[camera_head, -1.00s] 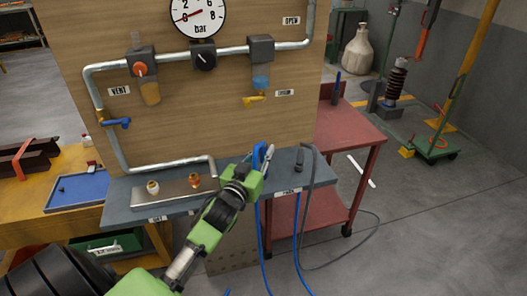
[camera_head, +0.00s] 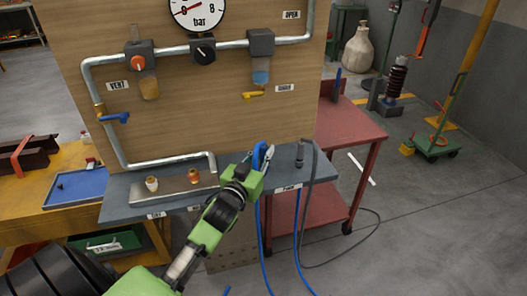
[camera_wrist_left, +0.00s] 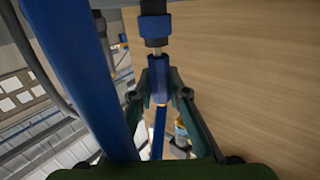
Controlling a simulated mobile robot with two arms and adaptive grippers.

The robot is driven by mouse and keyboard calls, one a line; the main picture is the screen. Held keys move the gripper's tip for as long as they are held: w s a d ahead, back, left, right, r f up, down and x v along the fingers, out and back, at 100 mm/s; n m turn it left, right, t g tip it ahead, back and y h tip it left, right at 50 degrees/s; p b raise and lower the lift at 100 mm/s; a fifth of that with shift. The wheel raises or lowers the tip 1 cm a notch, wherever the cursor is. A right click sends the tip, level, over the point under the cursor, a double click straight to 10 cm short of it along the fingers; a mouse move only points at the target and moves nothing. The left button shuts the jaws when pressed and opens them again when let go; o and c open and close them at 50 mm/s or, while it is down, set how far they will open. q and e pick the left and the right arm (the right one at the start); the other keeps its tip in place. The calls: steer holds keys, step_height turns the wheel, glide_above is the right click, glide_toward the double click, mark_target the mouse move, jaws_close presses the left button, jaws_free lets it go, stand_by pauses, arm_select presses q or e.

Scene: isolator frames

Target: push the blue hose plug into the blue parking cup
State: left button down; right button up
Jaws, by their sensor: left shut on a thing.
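My left gripper (camera_head: 262,165) is at the front edge of the grey shelf, beside a blue hose loop. In the left wrist view its fingers (camera_wrist_left: 160,92) are closed around the blue hose plug (camera_wrist_left: 158,76). The plug's hose (camera_wrist_left: 158,132) runs away between the fingers. A metal nose (camera_wrist_left: 157,51) lies in line between the plug and a black collar. Beyond the collar is a blue cylindrical part (camera_wrist_left: 154,8), seemingly the blue parking cup. I cannot tell how deep the nose sits. My right gripper is not in view.
A grey hose with a black plug (camera_head: 299,156) is at the shelf's right end. White (camera_head: 152,184) and orange (camera_head: 194,177) fittings stand on the shelf (camera_head: 128,212). A wooden panel (camera_head: 200,110) with pipes rises behind. A thick blue hose (camera_wrist_left: 85,75) crosses the wrist view's left side.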

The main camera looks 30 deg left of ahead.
arm_select(q)
steer(key=shift+f+b, duration=0.35)
steer(key=shift+f, duration=0.2)
steer(key=c, duration=1.9)
jaws_free()
steer(key=s, duration=0.4)
steer(key=s+d, duration=0.1)
steer(key=s, duration=0.3)
steer(key=s+d, duration=0.1)
steer(key=s, duration=0.2)
steer(key=shift+s+d, duration=0.1)
steer(key=shift+s, duration=0.3)
